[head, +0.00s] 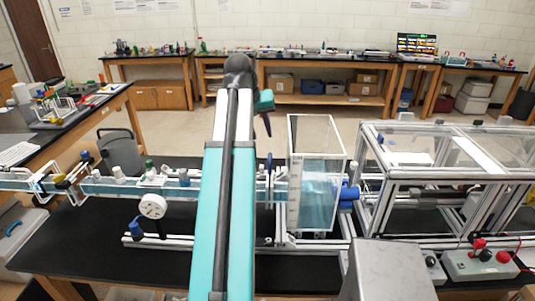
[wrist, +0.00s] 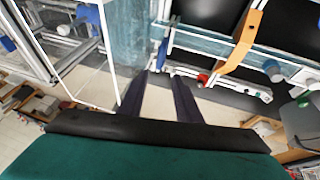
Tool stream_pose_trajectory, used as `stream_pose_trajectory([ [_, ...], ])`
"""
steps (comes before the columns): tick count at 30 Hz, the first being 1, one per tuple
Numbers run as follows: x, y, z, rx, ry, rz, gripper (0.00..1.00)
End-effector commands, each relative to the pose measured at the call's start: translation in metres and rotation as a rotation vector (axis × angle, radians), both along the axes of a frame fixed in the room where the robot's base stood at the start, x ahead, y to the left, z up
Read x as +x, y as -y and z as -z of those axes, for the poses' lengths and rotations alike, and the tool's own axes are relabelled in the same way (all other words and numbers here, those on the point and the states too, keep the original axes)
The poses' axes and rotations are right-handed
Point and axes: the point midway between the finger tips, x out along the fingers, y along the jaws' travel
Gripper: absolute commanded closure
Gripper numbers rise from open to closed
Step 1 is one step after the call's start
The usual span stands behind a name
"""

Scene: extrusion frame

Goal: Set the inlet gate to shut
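A flow channel (head: 105,187) with clear walls runs across the black bench into a clear water tank (head: 315,180). A narrow upright blue piece (head: 269,180) stands at the channel's tank end; it looks like the inlet gate, but its setting cannot be read. A blue part also shows beside the tank in the wrist view (wrist: 163,50). My gripper (head: 266,123) is raised above and behind the channel, left of the tank. In the wrist view my gripper (wrist: 161,76) has its two dark fingers apart with nothing between them. It appears clear of the gate.
A framed clear enclosure (head: 450,165) stands right of the tank, with a blue fitting (head: 348,192) between them. A white round dial (head: 153,206) stands in front of the channel. A control box with red knobs (head: 480,264) sits front right. An orange bracket (wrist: 243,42) crosses the channel.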

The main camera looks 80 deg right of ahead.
Motion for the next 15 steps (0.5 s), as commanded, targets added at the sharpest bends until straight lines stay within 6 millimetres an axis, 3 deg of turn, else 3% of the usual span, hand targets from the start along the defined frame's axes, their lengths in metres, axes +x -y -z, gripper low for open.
stream_pose_trajectory([
  [15,-0.007,0.024,0.056,0.000,0.001,-0.001,0.69],
])
